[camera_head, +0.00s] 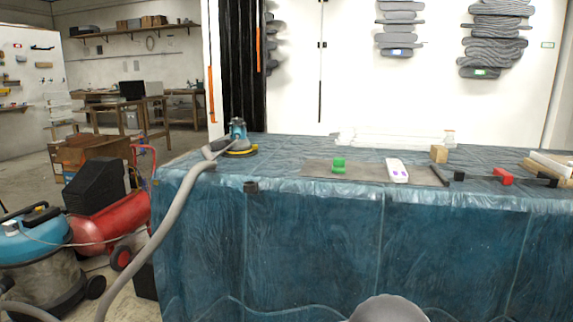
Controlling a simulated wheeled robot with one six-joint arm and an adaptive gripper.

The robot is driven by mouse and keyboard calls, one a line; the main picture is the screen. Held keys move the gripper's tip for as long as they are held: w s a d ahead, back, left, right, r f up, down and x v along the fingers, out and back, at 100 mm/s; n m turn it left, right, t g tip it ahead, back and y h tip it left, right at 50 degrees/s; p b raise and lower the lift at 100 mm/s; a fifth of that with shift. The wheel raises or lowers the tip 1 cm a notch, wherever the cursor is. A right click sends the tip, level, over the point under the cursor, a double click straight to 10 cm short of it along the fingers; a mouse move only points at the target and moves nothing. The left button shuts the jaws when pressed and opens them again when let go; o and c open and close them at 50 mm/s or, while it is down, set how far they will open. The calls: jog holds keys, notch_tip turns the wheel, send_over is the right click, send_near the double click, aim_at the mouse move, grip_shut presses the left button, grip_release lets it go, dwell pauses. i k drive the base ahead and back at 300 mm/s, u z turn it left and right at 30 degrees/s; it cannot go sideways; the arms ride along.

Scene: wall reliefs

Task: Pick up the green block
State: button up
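The green block (338,166) is small and sits on a flat grey-brown mat (312,174) on top of a table covered in blue plastic sheeting (215,179). It is near the front edge of the tabletop, a little right of the picture's middle. Nothing touches it from above and nothing hides it. My gripper is not in view. A rounded grey shape at the bottom edge appears to be part of my arm, well below and in front of the block.
Right of the block are a white item with purple marks (397,170), a wooden block (438,154) and a clamp-like bar with a red part (503,176). A sander (238,142) with a hose stands left. A red compressor (110,220) and a vacuum (38,260) occupy the left floor.

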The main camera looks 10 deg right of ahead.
aim_at(338, 166)
jog(key=u, duration=0.2)
jog(key=i, duration=0.7)
jog(key=z, duration=0.5)
jog(key=i, duration=0.7)
jog(key=z, duration=0.6)
